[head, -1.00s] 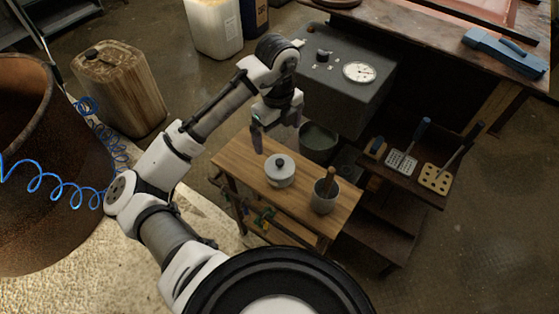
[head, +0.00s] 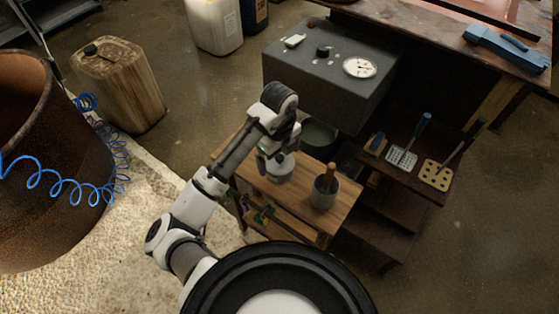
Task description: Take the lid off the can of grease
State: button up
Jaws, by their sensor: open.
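A white can (head: 281,172), which I take to be the can of grease, stands upright on the wooden bench. My wrist and gripper (head: 273,156) are over it and hide most of its lid and the black knob. My gripper is open and points down at the can's top. I cannot tell whether the fingers are around the knob or still above it, or whether they touch it.
A grey pot (head: 324,194) with a wooden handle stands close to the can's right. A grey box with a dial (head: 335,75) rises behind. Scrapers lie on a side shelf (head: 405,180). A rusty drum (head: 60,170) and blue coiled hose are at left.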

jog(key=shift+f, duration=0.25)
jog(key=c, duration=1)
jog(key=shift+r, duration=0.15)
